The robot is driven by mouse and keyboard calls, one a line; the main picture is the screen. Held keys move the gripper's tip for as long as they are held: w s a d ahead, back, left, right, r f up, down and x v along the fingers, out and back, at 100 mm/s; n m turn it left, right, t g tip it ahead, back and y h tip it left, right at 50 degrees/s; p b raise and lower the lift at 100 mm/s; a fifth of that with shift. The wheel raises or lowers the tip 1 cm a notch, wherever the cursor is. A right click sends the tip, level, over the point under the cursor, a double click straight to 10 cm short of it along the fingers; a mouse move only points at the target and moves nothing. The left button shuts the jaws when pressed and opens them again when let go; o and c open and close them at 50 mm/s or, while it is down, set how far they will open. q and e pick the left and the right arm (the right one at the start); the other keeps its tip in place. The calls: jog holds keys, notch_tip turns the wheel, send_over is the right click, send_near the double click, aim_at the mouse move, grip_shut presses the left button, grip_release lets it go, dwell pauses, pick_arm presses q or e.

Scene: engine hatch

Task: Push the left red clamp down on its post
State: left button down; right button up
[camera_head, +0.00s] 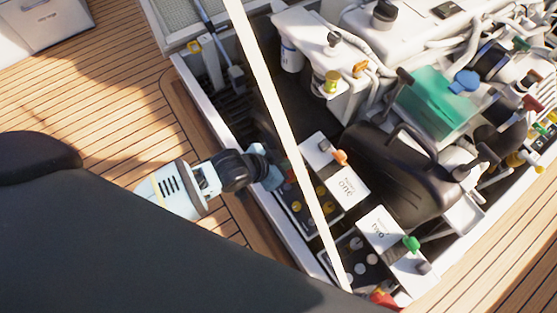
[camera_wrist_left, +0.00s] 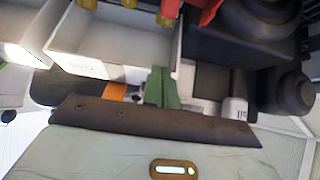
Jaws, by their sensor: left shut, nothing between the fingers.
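My left gripper (camera_head: 276,176) is at the near-left edge of the open hatch, beside the box marked one (camera_head: 345,185). Its fingers are shut with nothing between them. They show as two greenish fingertips in the left wrist view (camera_wrist_left: 161,84). A red clamp (camera_wrist_left: 204,9) is at the top edge of that view, cut off by the frame and apart from the fingertips. In the head view, the gripper and a pale pole hide most of that spot. Another red part (camera_head: 383,300) shows at the bottom of the head view. My right gripper is not in view.
A long pale pole (camera_head: 277,120) crosses the head view in front of the hatch. The box marked two (camera_head: 378,232) carries a green knob (camera_head: 411,243); an orange knob (camera_head: 339,157) is on box one. Engine parts and hoses fill the far side. Wooden deck (camera_head: 110,110) lies clear at left.

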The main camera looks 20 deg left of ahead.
aim_at(290, 175)
pick_arm(q)
jog(key=b+x, duration=0.2)
jog(key=x, duration=0.3)
jog(key=shift+f, duration=0.2)
jog(key=shift+s+a+f+b, duration=0.2)
jog(key=shift+s+f+b, duration=0.15)
jog(key=shift+f, duration=0.1)
jog(key=shift+s+a+f+b, duration=0.25)
jog(key=shift+s+f+b, duration=0.1)
jog(key=shift+f, duration=0.1)
jog(key=shift+s+a+f, duration=0.2)
jog(key=shift+s+f, duration=0.05)
jog(key=shift+f, duration=0.2)
